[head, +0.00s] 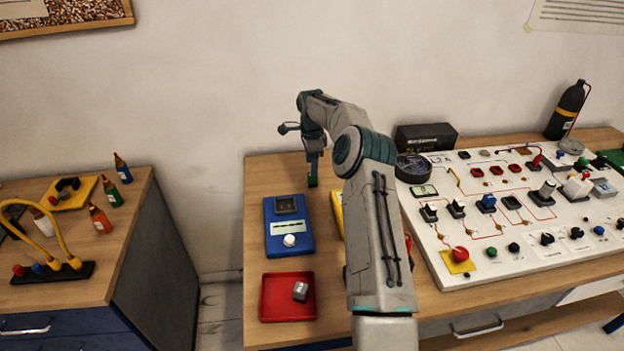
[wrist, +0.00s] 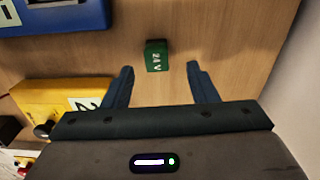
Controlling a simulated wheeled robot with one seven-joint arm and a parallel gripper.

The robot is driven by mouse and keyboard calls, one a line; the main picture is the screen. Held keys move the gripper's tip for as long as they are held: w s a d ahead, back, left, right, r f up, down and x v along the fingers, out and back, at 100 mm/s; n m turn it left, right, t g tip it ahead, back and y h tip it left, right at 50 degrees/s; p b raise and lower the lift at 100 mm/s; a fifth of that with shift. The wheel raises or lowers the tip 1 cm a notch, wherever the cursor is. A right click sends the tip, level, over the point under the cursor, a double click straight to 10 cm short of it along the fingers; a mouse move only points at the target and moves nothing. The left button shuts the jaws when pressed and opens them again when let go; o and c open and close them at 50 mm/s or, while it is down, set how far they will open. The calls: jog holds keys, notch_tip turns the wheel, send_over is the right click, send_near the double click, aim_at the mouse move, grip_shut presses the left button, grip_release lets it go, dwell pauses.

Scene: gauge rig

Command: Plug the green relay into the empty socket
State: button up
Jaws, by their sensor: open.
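The green relay, marked "24 V" (wrist: 156,55), sits on the wooden bench top in the wrist view. It lies between and slightly beyond the fingertips of my gripper (wrist: 160,69), which is open, with clear gaps on both sides. In the head view the relay (head: 313,182) shows as a small green patch just under my gripper (head: 313,172). A white board (head: 470,265) stands at the right. A flat dark socket (head: 511,202) on it looks empty, to the right of a blue relay (head: 487,201). My arm hides part of the bench.
A blue instrument (head: 278,240) stands in front of the relay, and a yellow instrument (head: 337,210) is partly hidden by my arm. A red tray (head: 270,306) holds a grey block (head: 300,291). A black box (head: 425,136) and a dark round item (head: 413,168) stand behind my arm.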

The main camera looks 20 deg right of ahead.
aim_at(312, 179)
jog(key=shift+s+a+f+p, duration=0.1)
jog(key=shift+f+p, duration=0.45)
jog(key=shift+f, duration=0.8)
jog(key=shift+s+a+f+p, duration=0.1)
jog(key=shift+f+p, duration=0.4)
jog(key=shift+f, duration=0.8)
jog(key=c, duration=1.1)
